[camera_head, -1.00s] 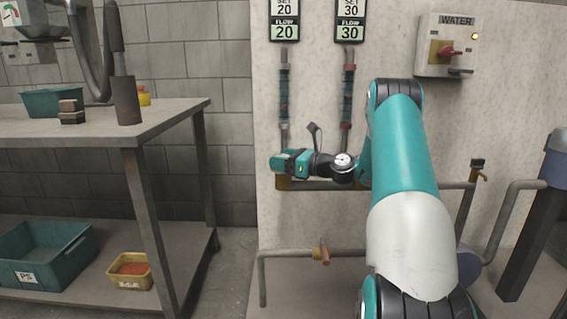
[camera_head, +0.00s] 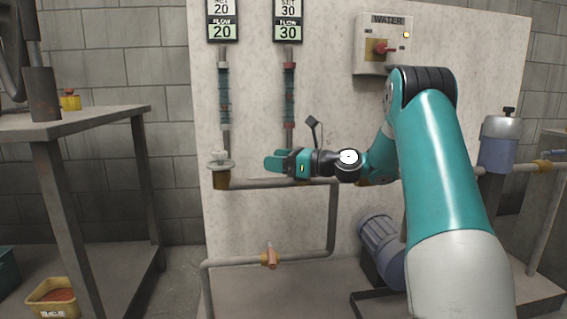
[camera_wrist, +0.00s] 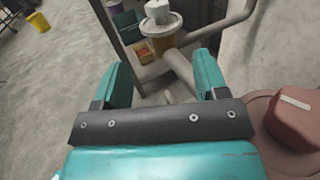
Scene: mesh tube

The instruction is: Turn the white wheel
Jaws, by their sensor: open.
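The white wheel (camera_head: 220,162) sits on a brass valve body (camera_head: 221,181) at the left end of the horizontal pipe, below the left flow tube. It also shows at the top of the wrist view (camera_wrist: 162,22), with a pale knob on it. My gripper (camera_head: 272,162) is to the right of the wheel, apart from it, at about the same height in the head view. In the wrist view my gripper (camera_wrist: 162,75) has its fingers spread with nothing between them, and the wheel lies beyond the fingertips.
A red handle with a white stripe (camera_wrist: 298,112) is close on the right in the wrist view. Displays read FLOW 20 (camera_head: 222,31) and FLOW 30 (camera_head: 288,31). The water switch box (camera_head: 383,45) is upper right. A metal table (camera_head: 75,128) stands left.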

